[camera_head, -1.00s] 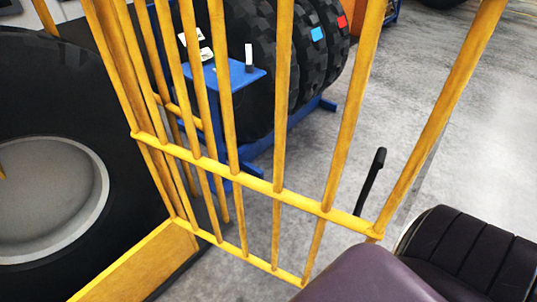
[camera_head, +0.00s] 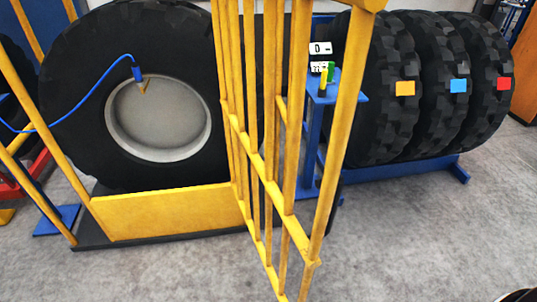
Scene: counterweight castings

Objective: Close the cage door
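The cage door (camera_head: 256,158) is a panel of yellow bars. It stands open, jutting from the front of the cage toward me, with its free edge (camera_head: 330,170) nearest me. The cage has a yellow lower front panel (camera_head: 165,212) on a dark base and slanted yellow bars (camera_head: 45,130) at the left. Inside the cage stands a large black tyre (camera_head: 85,85) with a grey rim (camera_head: 160,120). Neither of my grippers is in view. The lowest part of the door is cut off by the bottom edge of the picture.
A blue hose (camera_head: 85,82) runs to the rim. Behind the door, a blue stand (camera_head: 312,135) carries small gauges. Several tyres with coloured tags stand on a blue rack (camera_head: 405,172) at right.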

